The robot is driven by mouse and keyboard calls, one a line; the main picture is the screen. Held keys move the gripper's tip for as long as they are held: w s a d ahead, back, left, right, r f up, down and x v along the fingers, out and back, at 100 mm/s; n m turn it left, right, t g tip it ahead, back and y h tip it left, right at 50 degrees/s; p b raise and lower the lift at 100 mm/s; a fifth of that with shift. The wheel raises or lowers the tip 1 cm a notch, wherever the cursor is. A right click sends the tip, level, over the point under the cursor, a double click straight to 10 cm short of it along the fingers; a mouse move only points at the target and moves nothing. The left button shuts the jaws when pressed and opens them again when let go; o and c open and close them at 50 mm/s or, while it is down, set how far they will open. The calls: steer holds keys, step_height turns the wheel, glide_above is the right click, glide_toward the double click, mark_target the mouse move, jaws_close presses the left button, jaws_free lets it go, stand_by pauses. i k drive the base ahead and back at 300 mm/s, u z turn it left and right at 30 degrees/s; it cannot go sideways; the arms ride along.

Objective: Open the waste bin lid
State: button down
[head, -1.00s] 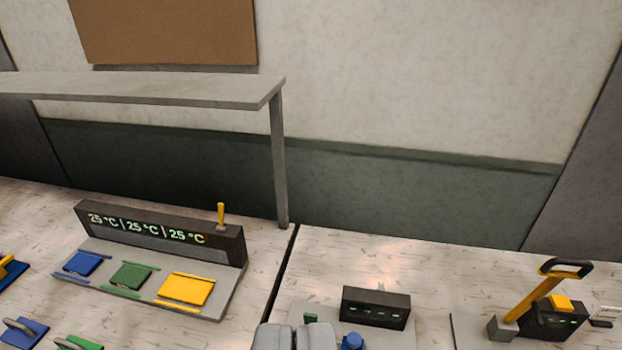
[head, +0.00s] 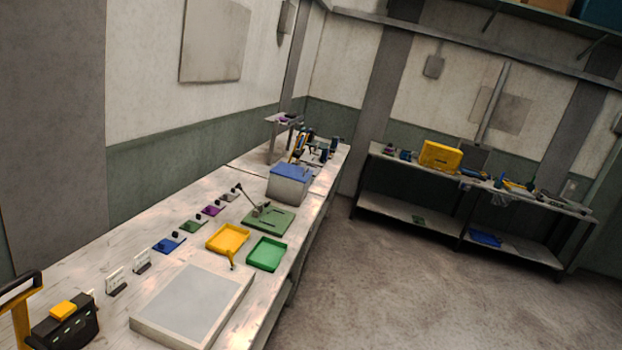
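A pale grey box (head: 288,190) with a flat blue lid (head: 292,173) stands on the left bench, past the middle of its length. It is the only bin-like thing that I see, but I cannot tell for sure that it is the waste bin. The blue lid lies flat across its top and looks closed. My gripper is not in view now, and nothing of mine touches the box.
The left bench (head: 88,256) holds a grey flat panel (head: 190,305), a yellow tray (head: 228,239), a green tray (head: 266,254) and a green lever plate (head: 268,218). A second bench (head: 400,212) stands at the back right. The floor (head: 400,285) between is clear.

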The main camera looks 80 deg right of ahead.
mark_target(289, 170)
steer(key=z, duration=2.5)
steer(key=i, duration=1.05)
steer(key=z, duration=0.6)
steer(key=i, duration=2.6)
steer(key=u, duration=0.7)
steer(key=i, duration=0.45)
steer(key=u, duration=0.05)
